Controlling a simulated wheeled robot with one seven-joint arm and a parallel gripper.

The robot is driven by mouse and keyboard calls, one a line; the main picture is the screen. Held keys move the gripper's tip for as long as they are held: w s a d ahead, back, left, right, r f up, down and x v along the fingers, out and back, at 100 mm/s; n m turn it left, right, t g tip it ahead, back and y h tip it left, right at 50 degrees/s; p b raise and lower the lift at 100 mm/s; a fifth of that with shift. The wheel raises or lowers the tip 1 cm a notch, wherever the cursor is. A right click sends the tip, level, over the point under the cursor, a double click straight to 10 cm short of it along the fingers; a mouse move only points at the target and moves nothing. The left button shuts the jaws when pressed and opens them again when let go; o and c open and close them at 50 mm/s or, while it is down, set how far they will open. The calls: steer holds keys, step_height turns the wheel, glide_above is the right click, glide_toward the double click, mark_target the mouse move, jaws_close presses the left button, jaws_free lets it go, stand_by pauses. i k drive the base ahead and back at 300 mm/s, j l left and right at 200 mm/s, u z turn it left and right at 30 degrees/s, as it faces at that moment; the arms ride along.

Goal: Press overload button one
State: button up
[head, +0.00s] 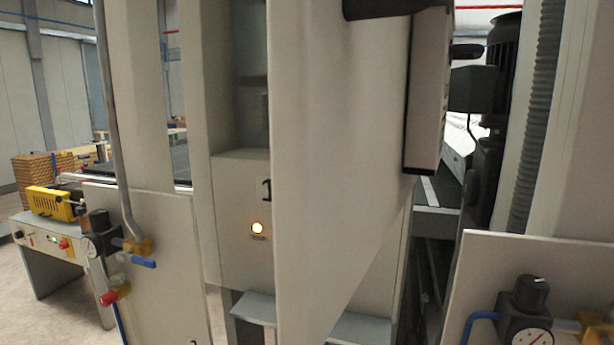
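A round lit button (257,228), glowing warm white-orange, sits on a beige machine housing (232,205) just left of the picture's middle. A black figure "1", partly cut off, is printed above it, and a small label too small to read lies under it. A large pale upright panel (340,150) stands in front and hides the housing to the right of the button and part of the "1". Whether other buttons are behind it cannot be seen. My gripper is not in view.
A lower panel (150,260) with a gauge and blue and red valve handles stands at left. A similar panel (520,260) with a gauge is at lower right. A dark-edged box (427,90) juts out at upper right. Open floor shows at far left.

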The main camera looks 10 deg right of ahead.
mark_target(224, 49)
steer(key=k+j, duration=0.2)
steer(key=k, duration=0.15)
steer(key=i+j+z, duration=0.3)
steer(key=i+j, duration=0.15)
steer(key=j, duration=0.25)
steer(key=i+j+z, duration=0.1)
steer(key=j, duration=0.25)
steer(key=i+j+z, duration=0.15)
steer(key=i+j, duration=0.15)
steer(key=j, duration=0.1)
